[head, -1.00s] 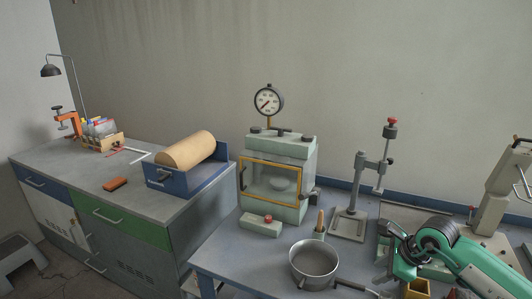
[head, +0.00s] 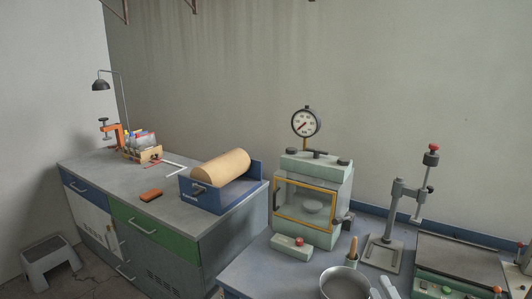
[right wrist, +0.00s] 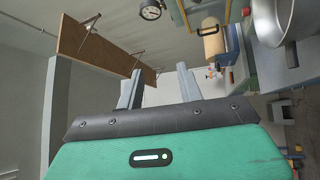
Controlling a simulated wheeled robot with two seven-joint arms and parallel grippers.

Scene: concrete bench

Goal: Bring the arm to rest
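My right gripper (right wrist: 158,88) shows in the right wrist view with its two grey fingers apart and nothing between them. In the head view, pale fingertips of the right gripper (head: 383,290) show at the bottom edge, just right of a metal pan (head: 345,284). The rest of the right arm is out of the head view. My left gripper is in neither view.
A chamber with a yellow-framed window (head: 312,205) and a dial gauge (head: 306,122) stands behind the pan. A press stand (head: 385,252) is to its right. A roll in a blue tray (head: 212,198) sits on the left cabinet. A wooden shelf (right wrist: 88,42) shows in the right wrist view.

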